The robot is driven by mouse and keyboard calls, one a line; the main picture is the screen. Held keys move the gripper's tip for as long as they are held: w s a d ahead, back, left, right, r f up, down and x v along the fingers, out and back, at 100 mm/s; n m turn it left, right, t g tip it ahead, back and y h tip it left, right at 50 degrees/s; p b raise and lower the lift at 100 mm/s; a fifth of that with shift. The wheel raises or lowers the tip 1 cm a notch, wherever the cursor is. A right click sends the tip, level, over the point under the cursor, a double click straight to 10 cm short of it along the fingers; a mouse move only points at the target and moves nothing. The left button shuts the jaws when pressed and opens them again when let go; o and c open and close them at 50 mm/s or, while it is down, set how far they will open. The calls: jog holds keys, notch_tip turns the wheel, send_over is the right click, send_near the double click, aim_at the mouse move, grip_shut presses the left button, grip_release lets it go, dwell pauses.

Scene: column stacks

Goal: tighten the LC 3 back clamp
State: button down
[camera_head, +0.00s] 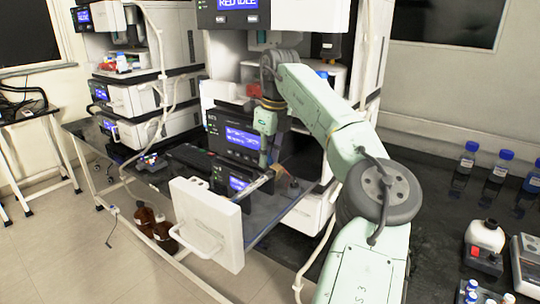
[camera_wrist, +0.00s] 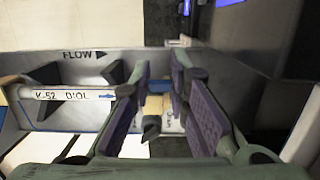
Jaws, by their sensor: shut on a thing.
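My gripper (camera_head: 265,160) points down into the pulled-out drawer of the middle stack; its purple-padded fingers (camera_wrist: 160,90) show close up in the wrist view. The fingers are closed around a small tan part (camera_wrist: 154,106). Whether this is the back clamp itself I cannot tell, as the fingers cover much of it. A white column (camera_wrist: 75,94) marked K-52 lies to the left of the fingers, with a tan end at far left. It lies in a grey tray (camera_wrist: 85,58) marked FLOW with an arrow to the right. In the head view the column end (camera_head: 258,183) is small and partly hidden.
The white drawer front (camera_head: 205,225) with its handle juts toward the camera. Instrument screens (camera_head: 243,138) stand close behind my gripper. Brown bottles (camera_head: 150,225) stand below at left.

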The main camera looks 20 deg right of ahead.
jog(key=shift+w+a+f+g+h, duration=0.2)
jog(key=shift+f+g+h, duration=0.05)
jog(key=shift+g+h, duration=0.4)
jog(key=shift+f, duration=0.1)
jog(key=c, duration=1.5)
grip_release()
jog(key=shift+r, duration=3.8)
